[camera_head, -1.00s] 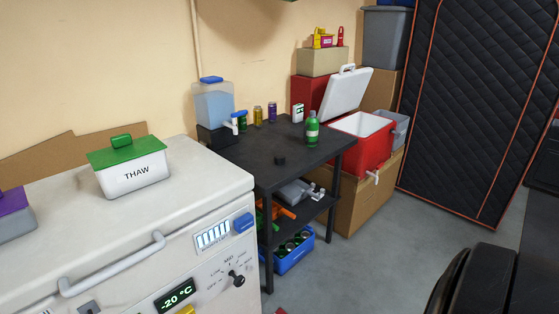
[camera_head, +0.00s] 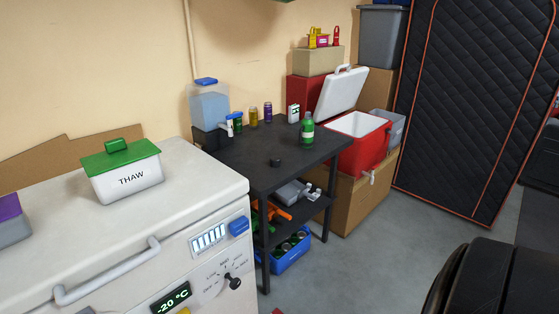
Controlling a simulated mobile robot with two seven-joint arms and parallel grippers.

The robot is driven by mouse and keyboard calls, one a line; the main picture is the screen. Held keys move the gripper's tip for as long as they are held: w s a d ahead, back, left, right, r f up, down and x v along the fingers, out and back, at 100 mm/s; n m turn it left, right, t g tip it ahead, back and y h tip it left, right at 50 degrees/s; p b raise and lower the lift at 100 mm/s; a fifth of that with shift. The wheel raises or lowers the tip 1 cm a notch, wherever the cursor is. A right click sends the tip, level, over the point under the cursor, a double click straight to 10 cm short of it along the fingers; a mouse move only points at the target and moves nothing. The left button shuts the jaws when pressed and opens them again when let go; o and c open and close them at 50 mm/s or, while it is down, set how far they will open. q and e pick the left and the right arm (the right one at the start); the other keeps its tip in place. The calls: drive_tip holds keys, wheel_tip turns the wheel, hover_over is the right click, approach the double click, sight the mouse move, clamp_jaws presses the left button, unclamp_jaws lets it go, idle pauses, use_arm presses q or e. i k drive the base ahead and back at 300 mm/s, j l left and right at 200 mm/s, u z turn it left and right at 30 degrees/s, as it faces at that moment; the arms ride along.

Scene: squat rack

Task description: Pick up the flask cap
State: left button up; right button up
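A small black cap-like disc (camera_head: 275,162), which looks like the flask cap, lies on the black table (camera_head: 235,160) near its front edge. A green bottle (camera_head: 307,130) with a pale label stands upright on the same table, to the right of and behind the disc. I cannot tell whether the bottle is the flask. Neither of my grippers shows in the head view.
A white freezer (camera_head: 150,225) with a THAW tub (camera_head: 125,175) stands at left. A blue-capped water container (camera_head: 209,105) and several cans stand at the table's back. An open red cooler (camera_head: 362,150) sits right. Grey floor (camera_head: 360,255) is clear in front.

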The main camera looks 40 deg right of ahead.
sight(275, 162)
drive_tip(key=i+l+z, duration=0.1)
drive_tip(key=l, duration=0.25)
drive_tip(key=i+l+z, duration=0.1)
drive_tip(key=l, duration=0.25)
drive_tip(key=i+l+z, duration=0.15)
drive_tip(key=l, duration=0.2)
drive_tip(key=l+z, duration=0.1)
drive_tip(key=l, duration=0.25)
drive_tip(key=i+l+z, duration=0.1)
drive_tip(key=i+l, duration=0.1)
drive_tip(key=l, duration=0.1)
